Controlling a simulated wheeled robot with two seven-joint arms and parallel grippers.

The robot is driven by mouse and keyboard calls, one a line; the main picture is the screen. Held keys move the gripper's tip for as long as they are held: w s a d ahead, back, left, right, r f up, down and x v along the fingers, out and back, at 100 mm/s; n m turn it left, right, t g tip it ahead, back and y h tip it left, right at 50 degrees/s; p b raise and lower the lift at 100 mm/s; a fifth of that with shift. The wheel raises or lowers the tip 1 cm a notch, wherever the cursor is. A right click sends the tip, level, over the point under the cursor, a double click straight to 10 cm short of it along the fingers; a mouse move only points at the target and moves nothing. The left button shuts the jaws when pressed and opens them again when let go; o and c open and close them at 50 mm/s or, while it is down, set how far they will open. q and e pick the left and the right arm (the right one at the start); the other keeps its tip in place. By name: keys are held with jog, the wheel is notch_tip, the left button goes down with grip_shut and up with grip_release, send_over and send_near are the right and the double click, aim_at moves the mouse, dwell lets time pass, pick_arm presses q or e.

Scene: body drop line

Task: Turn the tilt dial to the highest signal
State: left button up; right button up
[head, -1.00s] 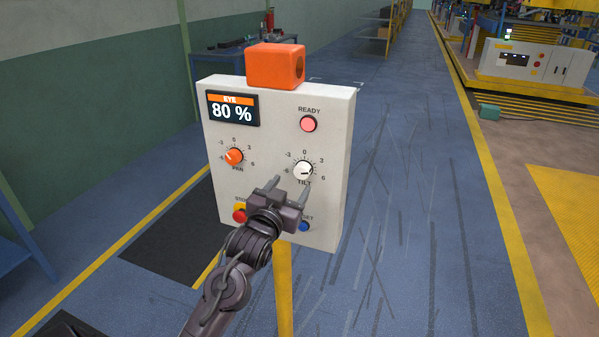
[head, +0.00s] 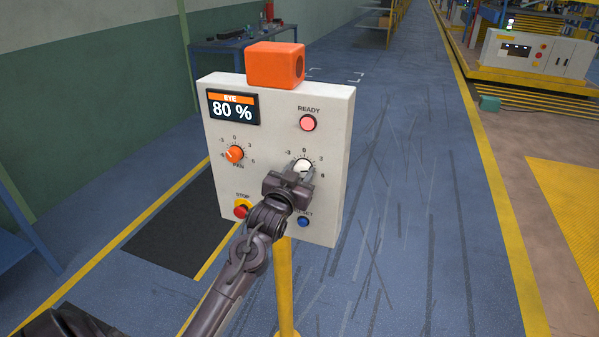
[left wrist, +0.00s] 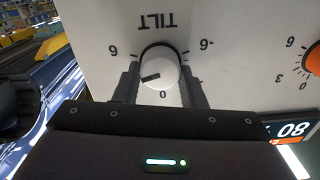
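The white tilt dial (head: 302,166) is on the right of the grey-white control box, under the pink READY lamp. My left gripper (head: 302,174) is at the dial, with one finger on each side. In the left wrist view its fingers (left wrist: 160,84) lie against both sides of the dial (left wrist: 163,63), with no clear gap. This view is upside down; the dial's dark mark points between 0 and the 6 on the plus side. The display (head: 233,108) reads EYE 80 %. My right gripper is not in view.
The orange pan dial (head: 234,154), red STOP button (head: 241,210) and blue button (head: 303,222) are on the same panel. An orange block (head: 274,65) sits on top of the box. A yellow post (head: 285,290) carries it.

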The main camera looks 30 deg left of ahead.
pick_arm(q)
jog(key=c, duration=0.4)
jog(key=n+p, duration=0.1)
jog(key=n, duration=0.2)
jog(key=shift+n, duration=0.3)
jog(key=shift+a+n+p, duration=0.15)
jog(key=shift+n+p, duration=0.3)
jog(key=shift+n, duration=1.35)
jog(key=o, duration=1)
jog(key=shift+s, duration=0.1)
